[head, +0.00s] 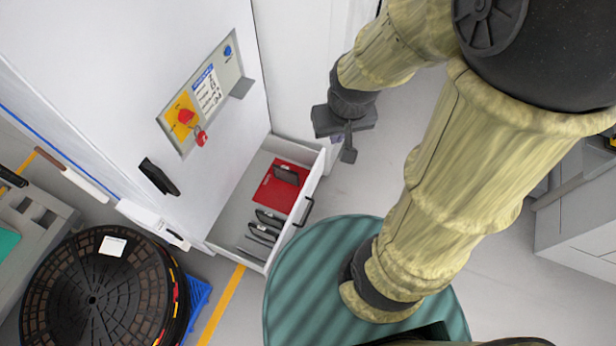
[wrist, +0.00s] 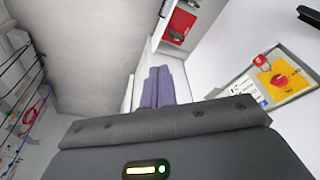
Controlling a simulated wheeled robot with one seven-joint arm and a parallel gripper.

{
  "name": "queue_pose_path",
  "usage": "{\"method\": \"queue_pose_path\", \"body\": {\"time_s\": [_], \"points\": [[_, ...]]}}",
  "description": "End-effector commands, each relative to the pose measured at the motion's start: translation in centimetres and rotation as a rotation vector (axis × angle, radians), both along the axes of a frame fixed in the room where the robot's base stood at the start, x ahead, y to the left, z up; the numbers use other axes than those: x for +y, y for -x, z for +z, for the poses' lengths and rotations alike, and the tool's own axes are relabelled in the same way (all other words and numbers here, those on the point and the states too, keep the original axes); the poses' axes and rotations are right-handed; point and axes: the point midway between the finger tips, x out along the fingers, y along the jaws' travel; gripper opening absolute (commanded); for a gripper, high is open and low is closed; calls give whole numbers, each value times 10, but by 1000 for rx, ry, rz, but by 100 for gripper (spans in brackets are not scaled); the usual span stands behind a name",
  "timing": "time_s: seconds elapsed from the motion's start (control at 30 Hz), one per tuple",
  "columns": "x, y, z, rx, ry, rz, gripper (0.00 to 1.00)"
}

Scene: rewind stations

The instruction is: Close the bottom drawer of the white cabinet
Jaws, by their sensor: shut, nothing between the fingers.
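The white cabinet (head: 120,100) stands at the left of the head view. Its bottom drawer (head: 312,185) is pulled out, with a dark handle (head: 304,212) on its front. The drawer also shows at the top of the wrist view (wrist: 157,28), partly cut off. Inside it lie a red panel (head: 268,195) and several dark, handle-like pieces (head: 262,228). My gripper (head: 349,154) is beyond the drawer's far end in the head view, apart from the handle. Its fingers (wrist: 158,85) are together and hold nothing.
A control panel with a red knob (head: 186,116) and a hanging red padlock is on the cabinet face. A black reel (head: 100,290) stands in front of the cabinet at lower left. Grey floor (head: 385,170) is clear right of the drawer. Another grey-white unit (head: 580,220) stands at right.

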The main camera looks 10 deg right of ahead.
Motion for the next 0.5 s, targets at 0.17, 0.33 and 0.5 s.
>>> {"method": "queue_pose_path", "body": {"time_s": [0.17, 0.33, 0.5], "points": [[0, 0, 0, 0, 0, 0, 0], [0, 0, -2, 1, -1, -5, 0], [-3, -6, -28, 19, -23, -64, 0]]}}
